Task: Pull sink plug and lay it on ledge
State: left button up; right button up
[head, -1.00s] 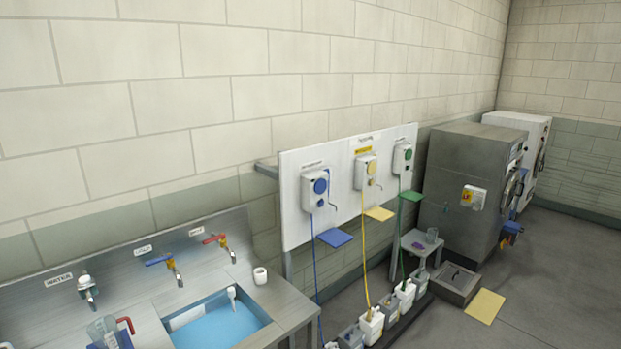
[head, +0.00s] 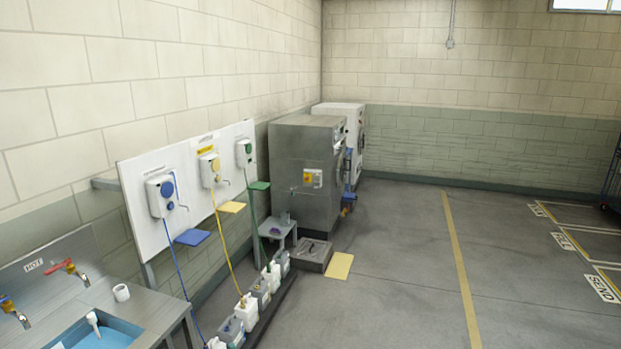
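The sink (head: 128,329) is at the bottom left of the head view, partly cut off by the frame edge. It holds blue water (head: 112,342). A white knobbed piece (head: 93,322) stands up in the water near the sink's back; it may be the plug, but its lower end is hidden. The steel counter (head: 165,310) forms a flat ledge around the sink. Neither of my grippers shows in this view.
A white cup (head: 121,292) stands on the counter behind the sink. A dispenser board (head: 140,215) hangs on the wall above several floor bottles (head: 246,312). The floor at right (head: 400,260) is open.

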aim_at(153, 309)
jog(key=z, duration=0.05)
jog(key=i, duration=1.4)
jog(key=u, duration=1)
jog(key=i, duration=0.9)
jog(key=u, duration=0.9)
